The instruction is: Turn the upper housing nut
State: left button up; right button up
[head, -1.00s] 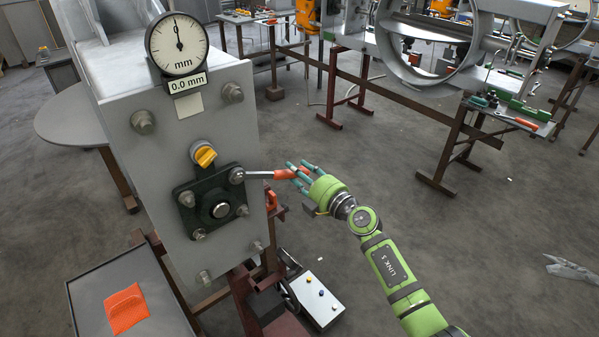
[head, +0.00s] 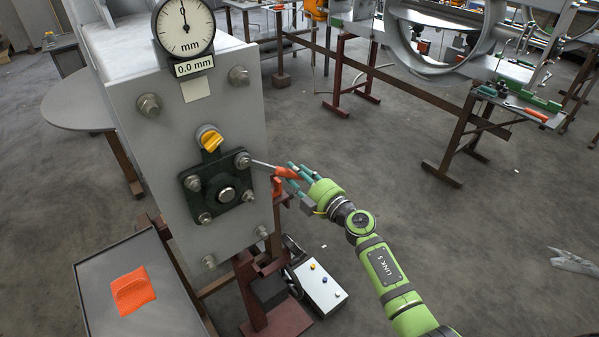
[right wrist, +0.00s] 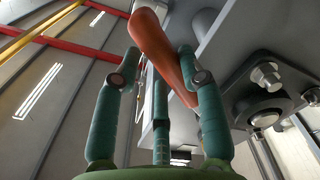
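The dark square housing (head: 213,199) sits on the grey plate, with a nut at each corner and a round shaft end (head: 227,194) in its middle. A wrench (head: 263,165) with an orange handle reaches from the upper right nut (head: 242,160), its head at that nut, and slopes down to the right. My left gripper is not in view.
A dial gauge (head: 185,28) on top reads 0.0 mm. A grey tray (head: 92,283) with an orange cloth-like piece (head: 130,291) is at lower left. A control box (head: 320,288) stands below.

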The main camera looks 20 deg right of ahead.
jog(key=shift+s+a+f+m, duration=0.3)
jog(key=shift+a+f+m, duration=0.45)
jog(key=shift+f+m, duration=0.1)
jog(key=shift+s+a+f+m, duration=0.3)
jog(key=shift+a+f+m, duration=0.45)
jog(key=shift+f+m, duration=0.1)
jog(key=shift+a+f, duration=0.1)
jog(key=shift+s+a+f+m+p, duration=0.1)
jog(key=shift+s+a+f+m, duration=0.15)
jog(key=shift+a+f+m, duration=0.25)
jog(key=shift+s+a+f+m+p, duration=0.1)
jog(key=shift+s+a+f+m, duration=0.15)
jog(key=shift+a+m, duration=0.45)
jog(key=shift+s+a+f+m+p, duration=0.1)
jog(key=shift+s+a+f+m, duration=0.15)
jog(key=shift+a+f+m, duration=0.35)
jog(key=shift+a+r, duration=0.1)
jog(key=shift+r, duration=0.05)
jog(key=shift+s+a+f+m+p, duration=0.2)
jog(key=shift+s+a+m, duration=0.1)
jog(key=shift+a+m, duration=0.35)
jog(key=shift+s+a+f+m+p, duration=0.2)
jog(key=shift+a+m, duration=0.3)
jog(key=shift+a, duration=0.35)
jog(key=shift+s+a+f+m+p, duration=0.15)
jog(key=shift+s+a+m, duration=0.2)
jog(key=shift+a+m, duration=0.3)
jog(key=shift+a, duration=0.1)
